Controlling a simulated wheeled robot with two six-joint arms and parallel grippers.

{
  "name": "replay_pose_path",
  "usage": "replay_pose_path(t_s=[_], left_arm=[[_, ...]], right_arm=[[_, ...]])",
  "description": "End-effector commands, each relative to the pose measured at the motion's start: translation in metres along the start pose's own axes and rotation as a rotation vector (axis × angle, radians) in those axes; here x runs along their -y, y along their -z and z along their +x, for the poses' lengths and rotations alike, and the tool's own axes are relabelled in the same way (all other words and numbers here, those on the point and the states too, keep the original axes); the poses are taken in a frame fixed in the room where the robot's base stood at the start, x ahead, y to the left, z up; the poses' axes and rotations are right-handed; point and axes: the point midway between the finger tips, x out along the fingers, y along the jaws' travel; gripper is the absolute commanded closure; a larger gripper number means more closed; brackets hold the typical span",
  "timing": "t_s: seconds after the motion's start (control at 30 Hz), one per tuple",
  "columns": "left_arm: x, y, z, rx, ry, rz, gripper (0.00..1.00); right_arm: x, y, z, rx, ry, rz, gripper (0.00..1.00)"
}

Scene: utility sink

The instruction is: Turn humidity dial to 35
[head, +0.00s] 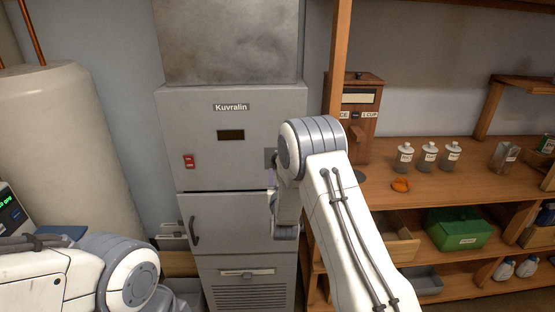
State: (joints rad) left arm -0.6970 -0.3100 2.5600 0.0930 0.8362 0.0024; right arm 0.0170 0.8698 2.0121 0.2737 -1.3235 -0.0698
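The grey Kuvralin cabinet (245,125) stands upright in the head view, with a dark, blank-looking display (230,135) and a red switch (188,161) on its upper panel. No dial or number scale can be made out. A small grey piece (270,158) shows at the panel's right side, partly covered by my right arm; I cannot tell what it is.
The cabinet's lower door (228,222) has a dark handle and appears closed. A large pale tank (62,150) stands left. Wooden shelves at right hold several white-lidded jars (428,157), a green box (457,228) and a wooden dispenser (360,110). A wooden post (338,60) rises beside the cabinet.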

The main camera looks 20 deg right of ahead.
Motion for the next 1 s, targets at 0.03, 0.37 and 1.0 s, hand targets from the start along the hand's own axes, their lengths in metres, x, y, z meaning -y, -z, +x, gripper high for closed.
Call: replay_pose_path(t_s=[0.03, 0.37, 1.0], left_arm=[[-0.001, 0.000, -0.007, 0.000, 0.000, 0.000, 1.00], [-0.002, 0.002, -0.032, 0.000, 0.000, 0.002, 1.00], [-0.003, 0.002, -0.039, 0.000, 0.000, 0.004, 1.00]], right_arm=[[0.000, 0.003, 0.008, 0.001, -0.001, 0.000, 0.50], [0.000, 0.003, 0.065, 0.001, 0.001, 0.001, 0.50], [0.001, 0.000, 0.090, 0.003, 0.002, 0.000, 0.61]])
